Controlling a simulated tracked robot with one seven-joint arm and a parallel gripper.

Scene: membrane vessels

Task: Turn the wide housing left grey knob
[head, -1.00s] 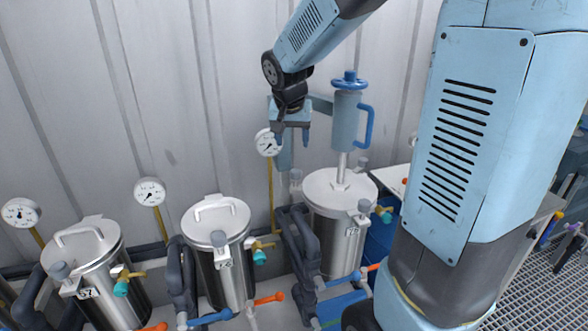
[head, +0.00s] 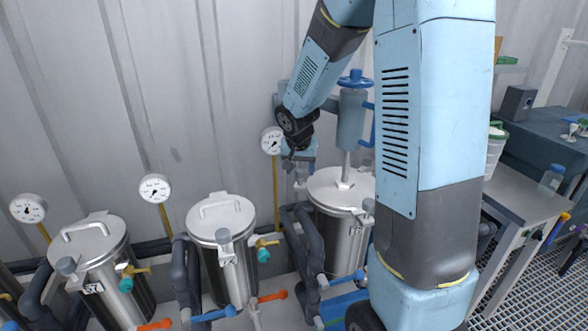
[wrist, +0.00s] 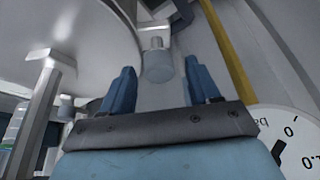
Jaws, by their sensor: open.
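The wide housing (head: 335,232) is the rightmost steel vessel, with a pale blue cylinder (head: 350,120) and blue handwheel above its lid. Its left grey knob (head: 301,179) is at the lid's left edge, partly hidden by my gripper (head: 300,166). In the wrist view the grey knob (wrist: 158,66) shows between and beyond the two blue fingers of my gripper (wrist: 160,74). The fingers are apart, with a gap on each side of the knob. I cannot tell if the fingertips reach its depth.
A yellow pipe (wrist: 228,55) and a white gauge (wrist: 290,140) are close on the right in the wrist view. The housing's lid (wrist: 65,45) fills the upper left. Two narrower vessels (head: 220,222) (head: 90,245) stand to the left in the head view.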

